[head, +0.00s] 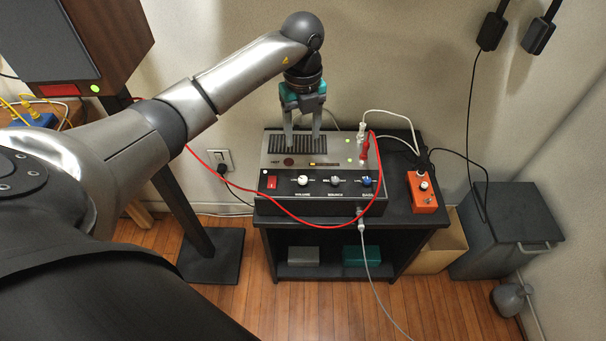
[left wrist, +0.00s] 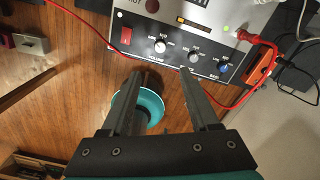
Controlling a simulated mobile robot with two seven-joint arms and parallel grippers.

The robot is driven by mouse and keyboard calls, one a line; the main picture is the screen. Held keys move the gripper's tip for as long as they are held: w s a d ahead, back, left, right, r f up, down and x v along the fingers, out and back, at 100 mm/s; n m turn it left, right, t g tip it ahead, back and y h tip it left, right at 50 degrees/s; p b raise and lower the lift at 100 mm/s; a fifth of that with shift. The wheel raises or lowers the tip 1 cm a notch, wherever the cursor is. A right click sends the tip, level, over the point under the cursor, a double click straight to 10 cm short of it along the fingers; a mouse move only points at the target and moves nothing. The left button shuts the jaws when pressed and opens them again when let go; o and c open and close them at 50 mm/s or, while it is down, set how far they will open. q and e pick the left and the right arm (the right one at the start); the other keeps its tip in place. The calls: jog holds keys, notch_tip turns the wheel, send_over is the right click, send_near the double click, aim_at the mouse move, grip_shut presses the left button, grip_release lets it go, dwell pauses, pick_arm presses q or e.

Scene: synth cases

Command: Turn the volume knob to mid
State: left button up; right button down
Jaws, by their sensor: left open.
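The amplifier box (head: 285,206) stands on a black stand. Its sloped dark front carries a white volume knob (head: 303,181), a grey knob (head: 336,181) and a blue knob (head: 366,181). The volume knob also shows in the left wrist view (left wrist: 161,46), beyond my fingertips; its pointer is too small to read. My left gripper (head: 302,143) is open and empty, pointing down over the slotted vent at the back of the box's top. It appears behind the knob row and apart from the volume knob. My right gripper is in neither view.
A red cable (head: 290,213) loops across the box's front, with red and white plugs at the top right. An orange pedal (head: 422,192) sits to the right. A red switch (head: 271,182) is left of the volume knob. A dark bin (head: 505,235) stands far right.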

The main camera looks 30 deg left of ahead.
pick_arm(q)
jog(key=b, duration=0.2)
send_over(303, 179)
notch_tip(303, 179, down, 8)
jog(key=shift+r, duration=0.1)
notch_tip(303, 179, down, 6)
jog(key=shift+r+b, duration=0.25)
jog(key=shift+b, duration=0.85)
jog(key=shift+f, duration=0.9)
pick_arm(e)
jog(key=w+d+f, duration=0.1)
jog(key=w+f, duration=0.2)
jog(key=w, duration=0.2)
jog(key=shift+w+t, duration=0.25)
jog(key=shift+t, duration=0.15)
pick_arm(q)
grip_shut()
